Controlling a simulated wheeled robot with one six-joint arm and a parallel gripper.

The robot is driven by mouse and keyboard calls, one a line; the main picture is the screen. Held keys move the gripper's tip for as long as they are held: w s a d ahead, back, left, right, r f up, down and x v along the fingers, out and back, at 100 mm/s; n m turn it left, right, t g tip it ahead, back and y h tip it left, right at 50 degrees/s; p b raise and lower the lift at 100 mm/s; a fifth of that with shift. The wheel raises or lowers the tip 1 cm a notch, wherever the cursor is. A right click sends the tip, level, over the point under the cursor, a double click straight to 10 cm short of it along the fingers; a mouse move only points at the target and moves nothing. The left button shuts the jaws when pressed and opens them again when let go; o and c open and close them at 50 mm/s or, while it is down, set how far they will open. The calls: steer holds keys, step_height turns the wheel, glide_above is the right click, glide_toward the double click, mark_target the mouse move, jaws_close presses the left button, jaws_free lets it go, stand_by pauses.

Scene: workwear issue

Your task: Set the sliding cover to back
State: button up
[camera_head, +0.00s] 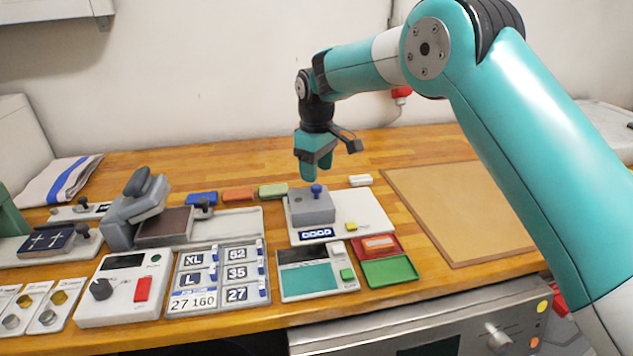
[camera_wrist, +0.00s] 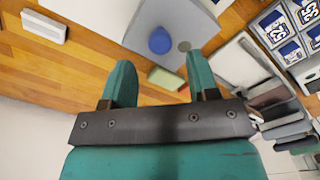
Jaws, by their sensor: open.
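A grey block with a blue knob (camera_head: 316,190) sits on a white base plate (camera_head: 367,213); it looks like the sliding cover. A small dark counter with digits (camera_head: 316,233) shows at its front, and a yellow button (camera_head: 351,226) is to its right. In the wrist view the grey cover (camera_wrist: 185,20) and its round blue knob (camera_wrist: 160,40) lie just beyond my fingertips. My gripper (camera_head: 316,172) is open and empty, pointing down above and slightly behind the knob. It also shows in the wrist view (camera_wrist: 160,80); nothing is between the fingers that I can see touching them.
Blue, orange and green blocks (camera_head: 273,190) lie left of the plate, and a small white block (camera_head: 360,180) lies behind it. Red and green trays (camera_head: 390,270) stand in front. A brown board (camera_head: 460,210) is at right. A grey press (camera_head: 130,212) stands at left.

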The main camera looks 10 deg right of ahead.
mark_target(317, 186)
steer(key=shift+f, duration=2.2)
steer(key=shift+c, duration=0.4)
